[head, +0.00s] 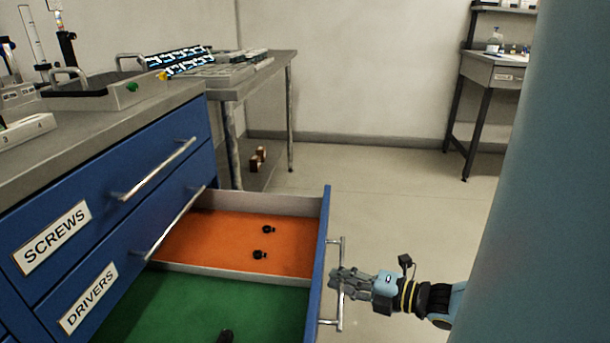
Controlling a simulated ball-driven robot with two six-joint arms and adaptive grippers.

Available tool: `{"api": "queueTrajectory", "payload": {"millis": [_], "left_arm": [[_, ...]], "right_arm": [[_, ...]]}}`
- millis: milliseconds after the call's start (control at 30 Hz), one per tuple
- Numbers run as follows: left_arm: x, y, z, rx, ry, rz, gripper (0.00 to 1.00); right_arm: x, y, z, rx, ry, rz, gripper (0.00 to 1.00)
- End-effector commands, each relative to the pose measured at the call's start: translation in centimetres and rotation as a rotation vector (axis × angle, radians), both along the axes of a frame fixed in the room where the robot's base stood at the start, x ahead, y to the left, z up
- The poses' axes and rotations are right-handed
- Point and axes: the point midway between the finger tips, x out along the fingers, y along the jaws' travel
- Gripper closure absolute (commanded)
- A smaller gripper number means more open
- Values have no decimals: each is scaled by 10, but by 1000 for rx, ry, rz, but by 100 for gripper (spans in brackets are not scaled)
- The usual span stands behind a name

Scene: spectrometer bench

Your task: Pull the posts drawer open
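An open drawer with a blue front (320,245) stands far out of the blue cabinet, below the drivers drawer. Its label is not visible, so I cannot read whether it says posts. Inside are an orange section (215,235) and a green section (165,305), split by a grey divider. Small black parts (262,254) lie on the orange, and a dark piece (225,337) shows on the green. My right gripper (342,279) is at the drawer's bar handle (340,312), its fingers closed around the bar. My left gripper is not in view.
The closed screws drawer (150,165) and drivers drawer (120,265) sit above, with protruding handles. The bench top holds a grey tray (105,95). A side table (285,60) stands behind.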

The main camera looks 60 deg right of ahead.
Motion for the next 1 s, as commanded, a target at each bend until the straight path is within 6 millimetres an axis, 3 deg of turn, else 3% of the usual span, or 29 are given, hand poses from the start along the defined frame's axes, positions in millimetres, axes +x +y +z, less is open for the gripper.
{"api": "queueTrajectory", "payload": {"millis": [33,100,267,633,1000], "left_arm": [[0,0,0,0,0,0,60],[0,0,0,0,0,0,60],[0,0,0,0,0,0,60],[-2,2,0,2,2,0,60],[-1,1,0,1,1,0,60]], "right_arm": [[1,0,2,-3,-5,2,100],[1,0,2,-3,-4,2,87],[1,0,1,-2,-3,2,66],[-8,0,1,-1,1,1,66],[-83,0,15,-1,2,1,66]]}}
